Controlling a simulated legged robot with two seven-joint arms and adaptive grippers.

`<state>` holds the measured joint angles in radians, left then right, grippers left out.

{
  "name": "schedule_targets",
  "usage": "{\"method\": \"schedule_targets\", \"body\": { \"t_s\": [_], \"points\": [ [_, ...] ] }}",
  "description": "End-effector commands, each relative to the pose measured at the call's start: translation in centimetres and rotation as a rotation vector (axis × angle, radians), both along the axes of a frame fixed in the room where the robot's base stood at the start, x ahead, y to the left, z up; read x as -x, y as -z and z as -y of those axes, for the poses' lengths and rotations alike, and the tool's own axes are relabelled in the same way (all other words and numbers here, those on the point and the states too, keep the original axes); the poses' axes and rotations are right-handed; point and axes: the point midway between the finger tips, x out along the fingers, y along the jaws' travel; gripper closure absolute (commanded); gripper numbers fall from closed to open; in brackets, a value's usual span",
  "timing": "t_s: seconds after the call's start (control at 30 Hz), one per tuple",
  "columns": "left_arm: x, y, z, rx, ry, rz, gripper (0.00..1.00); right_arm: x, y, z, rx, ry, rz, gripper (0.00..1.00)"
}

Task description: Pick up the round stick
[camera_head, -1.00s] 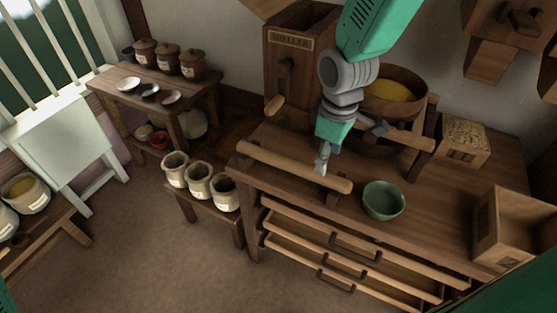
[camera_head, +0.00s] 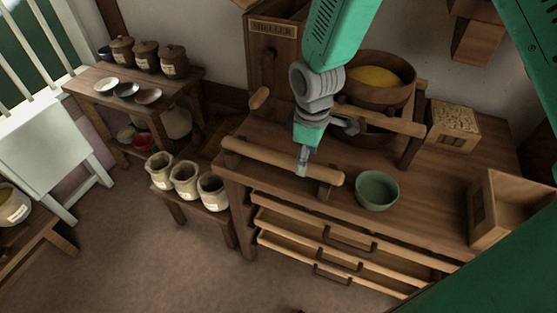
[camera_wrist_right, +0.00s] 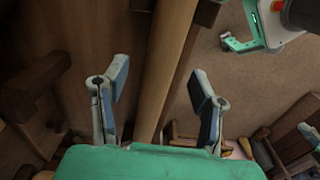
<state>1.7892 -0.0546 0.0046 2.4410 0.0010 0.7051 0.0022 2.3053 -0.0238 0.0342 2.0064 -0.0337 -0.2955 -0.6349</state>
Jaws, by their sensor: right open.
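The round stick (camera_head: 262,158) is a long, light-brown wooden rod along the front left edge of the workbench (camera_head: 420,190), on dark wooden supports. My right gripper (camera_head: 302,168) comes down from above at the stick's right half. In the right wrist view, the stick (camera_wrist_right: 169,65) runs lengthwise between the two spread fingers of the open right gripper (camera_wrist_right: 160,88), with gaps on both sides. How far the fingertips reach down around it is hard to tell. My left gripper is not seen in the head view.
A green bowl (camera_head: 377,190) stands right of the stick. Behind is a mill with a round wooden tub (camera_head: 385,95) of yellow grain. An open wooden box (camera_head: 510,205) is at the right. Drawers (camera_head: 340,255) stick out below. Jars of sacking (camera_head: 185,180) stand left.

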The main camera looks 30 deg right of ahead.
Motion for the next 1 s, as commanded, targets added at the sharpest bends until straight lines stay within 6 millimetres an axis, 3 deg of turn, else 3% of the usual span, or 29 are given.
{"method": "schedule_targets", "body": {
  "t_s": [0.03, 0.2, 0.47, 0.5, 0.63, 1.0],
  "points": [
    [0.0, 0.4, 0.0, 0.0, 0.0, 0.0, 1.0, 0.2, 1.1, -0.1, 0.001, -0.001, -0.004, 0.47],
    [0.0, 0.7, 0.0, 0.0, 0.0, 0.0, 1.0, 0.2, 3.0, -0.2, 0.0, 0.001, -0.003, 0.47],
    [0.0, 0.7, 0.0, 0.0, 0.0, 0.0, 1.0, 0.2, 3.2, -0.2, -0.001, 0.001, 0.001, 0.47],
    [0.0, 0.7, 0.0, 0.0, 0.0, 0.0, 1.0, 0.2, 3.2, -0.2, 0.0, 0.001, 0.0, 0.54],
    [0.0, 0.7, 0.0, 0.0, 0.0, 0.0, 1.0, 0.1, 3.2, -0.2, 0.0, 0.001, 0.0, 1.0],
    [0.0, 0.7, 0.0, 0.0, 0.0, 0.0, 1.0, 0.1, 3.0, -0.2, -0.001, 0.001, 0.001, 1.0]
  ]
}}
